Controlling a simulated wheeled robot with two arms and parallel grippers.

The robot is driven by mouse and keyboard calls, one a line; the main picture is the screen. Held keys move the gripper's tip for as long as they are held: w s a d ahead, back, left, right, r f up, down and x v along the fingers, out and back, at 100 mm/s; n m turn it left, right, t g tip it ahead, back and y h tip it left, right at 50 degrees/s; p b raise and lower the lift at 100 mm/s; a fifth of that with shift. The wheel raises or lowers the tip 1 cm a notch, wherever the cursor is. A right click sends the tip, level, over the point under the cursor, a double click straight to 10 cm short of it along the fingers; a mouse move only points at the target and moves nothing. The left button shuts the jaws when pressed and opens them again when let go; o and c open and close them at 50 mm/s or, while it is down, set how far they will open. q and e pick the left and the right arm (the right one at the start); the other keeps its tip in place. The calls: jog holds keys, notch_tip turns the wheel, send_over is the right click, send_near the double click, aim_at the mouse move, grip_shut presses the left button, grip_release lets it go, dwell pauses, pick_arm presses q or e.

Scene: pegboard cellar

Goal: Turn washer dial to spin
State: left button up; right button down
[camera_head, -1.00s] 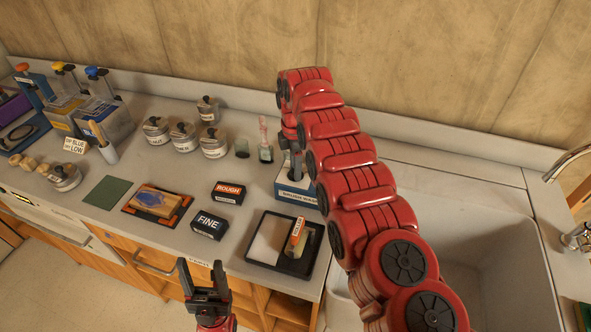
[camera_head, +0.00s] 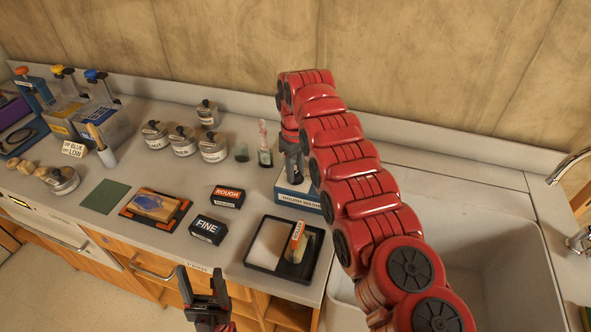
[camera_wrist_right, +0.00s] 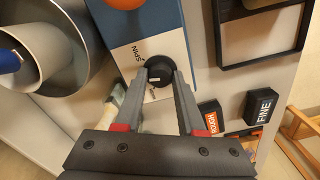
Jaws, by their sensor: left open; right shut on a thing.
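A small pale mark shows on the dial. My right gripper (camera_head: 294,178) reaches down onto the washer. In the right wrist view its fingertips (camera_wrist_right: 160,80) are shut on the dial, one on each side. My left gripper (camera_head: 203,285) is open and empty in front of the counter.
The sink (camera_head: 490,250) is on the right.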

jog(key=m, duration=0.4)
jog(key=shift+r+m, duration=0.1)
jog(key=shift+m, duration=2.1)
jog(key=c, duration=0.5)
grip_release()
